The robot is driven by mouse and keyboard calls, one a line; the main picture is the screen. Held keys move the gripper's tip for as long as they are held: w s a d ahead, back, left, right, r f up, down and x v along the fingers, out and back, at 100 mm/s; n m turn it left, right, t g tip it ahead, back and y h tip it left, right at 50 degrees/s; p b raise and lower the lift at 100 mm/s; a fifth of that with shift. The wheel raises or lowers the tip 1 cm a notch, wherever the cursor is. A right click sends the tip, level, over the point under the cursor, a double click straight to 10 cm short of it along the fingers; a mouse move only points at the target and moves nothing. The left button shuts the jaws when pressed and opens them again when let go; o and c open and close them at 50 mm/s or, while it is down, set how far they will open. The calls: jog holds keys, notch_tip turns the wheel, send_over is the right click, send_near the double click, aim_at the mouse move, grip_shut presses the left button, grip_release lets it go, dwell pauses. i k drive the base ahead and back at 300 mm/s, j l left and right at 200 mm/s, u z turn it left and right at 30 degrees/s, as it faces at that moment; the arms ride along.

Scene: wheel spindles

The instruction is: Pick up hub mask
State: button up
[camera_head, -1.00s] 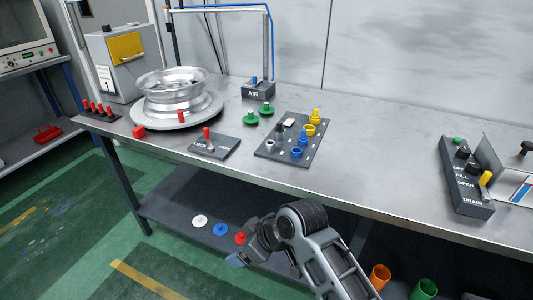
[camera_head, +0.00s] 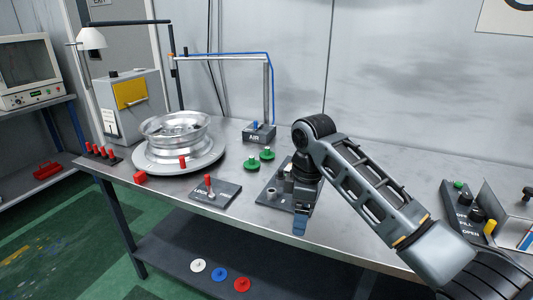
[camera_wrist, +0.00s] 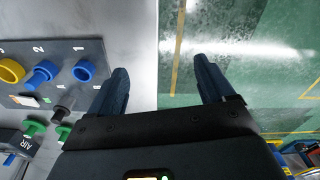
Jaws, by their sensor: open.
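No part is labelled as a hub mask, so I cannot tell which one it is. A dark numbered board (camera_wrist: 60,60) on the bench carries a blue ring (camera_wrist: 84,70) by 1, a blue plug (camera_wrist: 42,74) by 2 and a yellow ring (camera_wrist: 11,71). My arm hides much of this board in the head view. Two green knobbed discs (camera_head: 250,163) (camera_head: 267,153) sit behind it. White (camera_head: 198,266), blue (camera_head: 220,275) and red (camera_head: 241,285) discs lie on the lower shelf. My gripper (camera_wrist: 162,82) is open and empty, beside the board at the bench's front edge.
A metal wheel (camera_head: 175,131) sits on a round turntable (camera_head: 146,161) at left. A LOCK lever box (camera_head: 222,197) and the AIR stand (camera_head: 259,133) are nearby. A control panel (camera_head: 465,210) is at right. The bench's back middle is clear.

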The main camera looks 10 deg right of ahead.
aim_at(268, 154)
jog(key=i, duration=1.45)
